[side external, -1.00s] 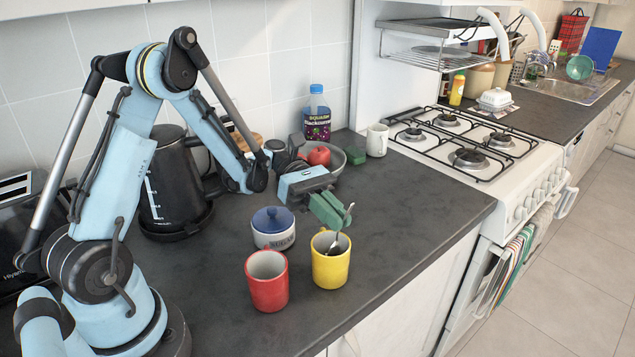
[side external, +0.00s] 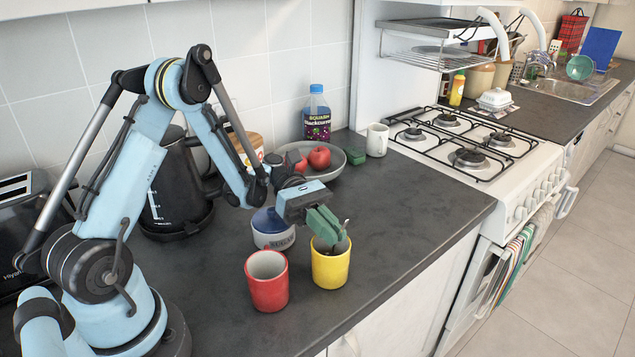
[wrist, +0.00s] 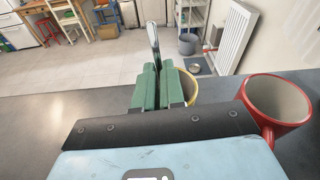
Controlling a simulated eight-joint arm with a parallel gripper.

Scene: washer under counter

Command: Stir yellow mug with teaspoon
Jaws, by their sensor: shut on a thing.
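The yellow mug (side external: 331,268) stands upright on the dark counter. My gripper (side external: 328,232), with green fingers, is tilted down at the mug's mouth. Its fingers are closed together on the teaspoon (wrist: 153,40), whose metal handle rises above the fingertips in the wrist view. In the side view only a small bit of the spoon shows beside the fingers; its bowl is hidden by the fingers and the mug. In the wrist view the mug (wrist: 187,85) is mostly hidden behind the green fingers (wrist: 158,85).
A red mug (side external: 267,281) stands close left of the yellow mug. A bowl with apples (side external: 319,158), a bottle (side external: 317,118) and a white mug (side external: 377,140) stand farther back. The counter to the right is clear.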

